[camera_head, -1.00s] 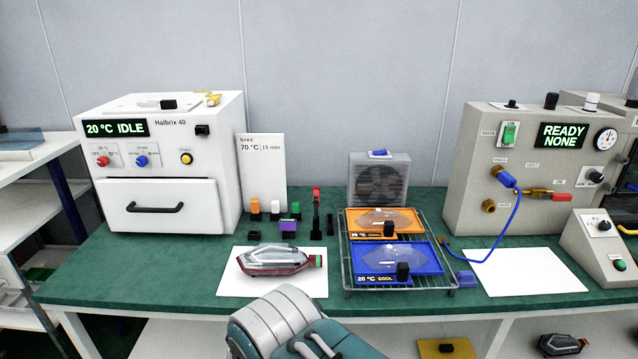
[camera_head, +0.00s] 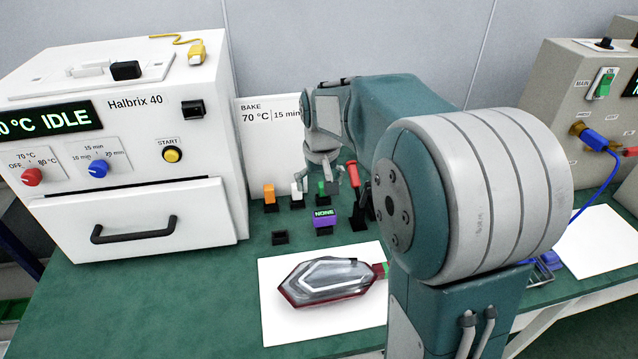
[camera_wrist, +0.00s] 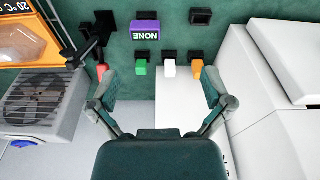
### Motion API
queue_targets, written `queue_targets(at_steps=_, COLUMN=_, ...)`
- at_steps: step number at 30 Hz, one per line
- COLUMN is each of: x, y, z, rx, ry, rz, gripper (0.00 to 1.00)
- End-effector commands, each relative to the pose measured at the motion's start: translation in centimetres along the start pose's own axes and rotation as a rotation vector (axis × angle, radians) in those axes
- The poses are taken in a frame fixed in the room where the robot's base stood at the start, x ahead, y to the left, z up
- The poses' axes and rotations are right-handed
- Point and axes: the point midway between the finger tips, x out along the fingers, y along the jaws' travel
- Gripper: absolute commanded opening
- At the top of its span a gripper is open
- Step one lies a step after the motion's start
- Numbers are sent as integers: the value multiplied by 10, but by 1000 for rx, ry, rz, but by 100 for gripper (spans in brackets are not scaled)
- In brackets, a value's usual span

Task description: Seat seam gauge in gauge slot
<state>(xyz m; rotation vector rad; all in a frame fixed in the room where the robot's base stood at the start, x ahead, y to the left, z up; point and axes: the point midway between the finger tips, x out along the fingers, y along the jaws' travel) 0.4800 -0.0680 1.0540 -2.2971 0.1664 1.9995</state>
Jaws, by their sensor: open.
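A purple block (camera_head: 324,219) with a small display reading NONE, apparently the seam gauge, stands at a black base on the green bench. It also shows in the wrist view (camera_wrist: 145,30). An empty black socket (camera_head: 279,238) sits to its left; it also shows in the wrist view (camera_wrist: 201,17). I cannot tell which socket is the gauge slot. My gripper (camera_wrist: 160,88) is open and empty, its fingers wide apart near the row of coloured blocks. In the head view my gripper (camera_head: 324,172) is above the bench behind the purple block, partly hidden.
Orange (camera_head: 269,193), white (camera_head: 297,190) and green (camera_head: 321,188) blocks stand in a row behind the purple block. A red-topped black stand (camera_wrist: 95,42) is beside them. A lamp (camera_head: 328,283) lies on a white mat (camera_head: 281,330). The white oven (camera_head: 130,160) stands left.

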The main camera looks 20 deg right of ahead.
Motion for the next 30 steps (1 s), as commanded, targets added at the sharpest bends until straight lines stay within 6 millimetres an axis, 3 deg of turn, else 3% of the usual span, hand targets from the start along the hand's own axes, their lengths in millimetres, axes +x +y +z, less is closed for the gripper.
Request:
queue_targets(at_steps=1, x=17, y=6, z=-13, rx=11, ry=-28, rz=1, gripper=100)
queue_targets(at_steps=6, x=66, y=22, z=-44, rx=39, ry=-96, rz=2, gripper=100)
queue_targets(at_steps=11, x=95, y=31, z=-60, rx=54, ry=-130, rz=3, gripper=100)
queue_targets(at_steps=20, x=122, y=32, z=-60, rx=57, ry=-143, rz=3, gripper=100)
queue_targets(at_steps=30, x=179, y=32, z=-51, rx=57, ry=-143, rz=3, gripper=100)
